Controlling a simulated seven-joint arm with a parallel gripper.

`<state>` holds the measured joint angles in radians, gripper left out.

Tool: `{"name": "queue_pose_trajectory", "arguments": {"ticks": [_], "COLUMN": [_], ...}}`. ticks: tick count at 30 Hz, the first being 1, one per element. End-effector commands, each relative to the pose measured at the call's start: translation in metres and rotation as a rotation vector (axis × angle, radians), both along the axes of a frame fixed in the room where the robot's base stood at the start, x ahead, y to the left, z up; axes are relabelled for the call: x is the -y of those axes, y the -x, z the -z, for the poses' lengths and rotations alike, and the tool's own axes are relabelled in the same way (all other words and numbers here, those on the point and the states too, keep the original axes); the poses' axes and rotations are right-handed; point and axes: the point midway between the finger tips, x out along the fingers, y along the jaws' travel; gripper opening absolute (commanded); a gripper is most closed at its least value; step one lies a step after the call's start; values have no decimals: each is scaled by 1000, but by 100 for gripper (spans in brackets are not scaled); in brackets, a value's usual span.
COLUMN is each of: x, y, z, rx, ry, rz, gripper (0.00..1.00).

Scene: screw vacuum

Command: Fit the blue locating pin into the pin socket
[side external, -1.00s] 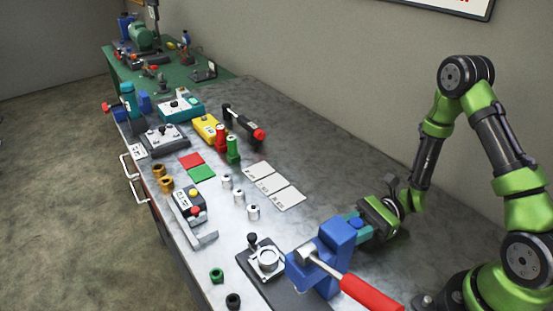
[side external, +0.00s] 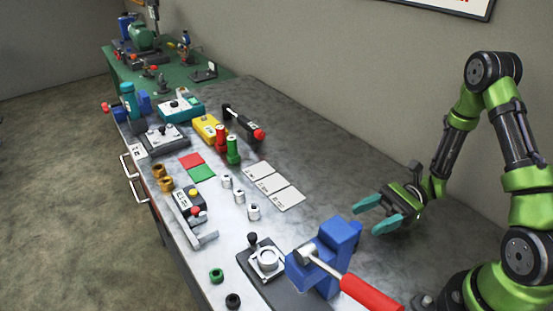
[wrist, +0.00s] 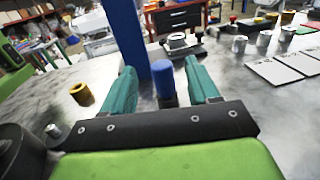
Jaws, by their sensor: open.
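The blue locating pin (wrist: 163,78) shows in the wrist view as an upright blue cylinder with a darker grey part below it. My gripper (wrist: 165,72) is open, with one teal finger on each side of the pin and gaps between. In the side external view my gripper (side external: 376,212) is low over the table, right of the big blue block; I cannot make out the pin there. The pin's lower end is hidden by my gripper body, so I cannot tell whether it stands in the pin socket. I cannot identify the socket.
A grey fixture (side external: 266,262) lies beyond. A brass bushing (wrist: 80,93) is on the left.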

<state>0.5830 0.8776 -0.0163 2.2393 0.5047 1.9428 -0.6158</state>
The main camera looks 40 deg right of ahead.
Motion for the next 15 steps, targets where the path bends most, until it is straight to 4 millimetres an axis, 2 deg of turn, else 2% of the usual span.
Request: {"name": "queue_pose_trajectory", "arguments": {"ticks": [3,7,11,15], "x": [25,42,49,42], "y": [3,6,8,12], "z": [0,0,-1,-14], "rx": [2,2,5,59], "ry": [1,0,8,109], "rz": [5,3,-8,-102], "gripper": [60,60,60,60]}}
